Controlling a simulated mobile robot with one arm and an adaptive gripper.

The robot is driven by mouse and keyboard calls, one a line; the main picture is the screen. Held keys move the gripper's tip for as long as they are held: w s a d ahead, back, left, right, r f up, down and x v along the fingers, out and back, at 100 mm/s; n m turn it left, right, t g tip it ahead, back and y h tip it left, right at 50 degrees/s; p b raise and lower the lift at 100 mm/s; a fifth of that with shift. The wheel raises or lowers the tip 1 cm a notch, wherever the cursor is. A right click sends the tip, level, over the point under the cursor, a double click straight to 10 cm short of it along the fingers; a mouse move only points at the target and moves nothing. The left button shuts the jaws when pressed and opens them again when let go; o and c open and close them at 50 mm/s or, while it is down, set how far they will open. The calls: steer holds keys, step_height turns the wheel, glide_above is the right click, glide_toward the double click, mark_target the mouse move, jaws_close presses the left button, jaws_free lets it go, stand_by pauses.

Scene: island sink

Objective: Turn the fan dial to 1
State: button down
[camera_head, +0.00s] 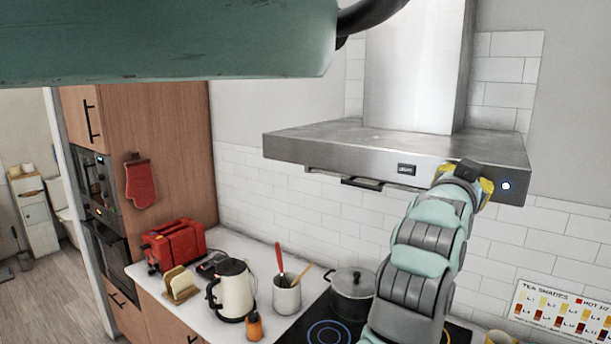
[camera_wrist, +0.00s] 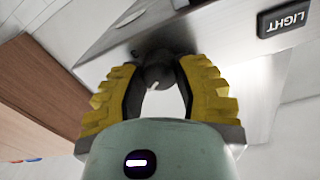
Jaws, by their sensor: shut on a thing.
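The range hood (camera_head: 345,150) is a steel canopy on the tiled wall. The fan dial (camera_wrist: 158,76) is a dark round knob with a small white mark on its lower part in the wrist view. My gripper (camera_wrist: 158,66) has its yellow fingers closed on the dial from both sides. In the head view my gripper (camera_head: 474,176) is at the right part of the hood's front and hides the dial.
A LIGHT label (camera_head: 406,169), also in the wrist view (camera_wrist: 283,20), is left of my gripper in the head view. A lit round button (camera_head: 506,186) is to its right. A pot (camera_head: 352,295) stands on the cooktop below. A large teal shape (camera_head: 170,40) blocks the upper left.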

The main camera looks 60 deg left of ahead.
steer(key=n+b, duration=0.1)
steer(key=b, duration=0.3)
steer(key=shift+f+n, duration=0.1)
steer(key=shift+n, duration=0.3)
steer(key=c, duration=0.6)
jaws_free()
steer(key=shift+r, duration=0.2)
step_height(320, 180, up, 10)
steer(key=shift+f, duration=0.1)
steer(key=shift+s, duration=0.1)
stand_by(0.4)
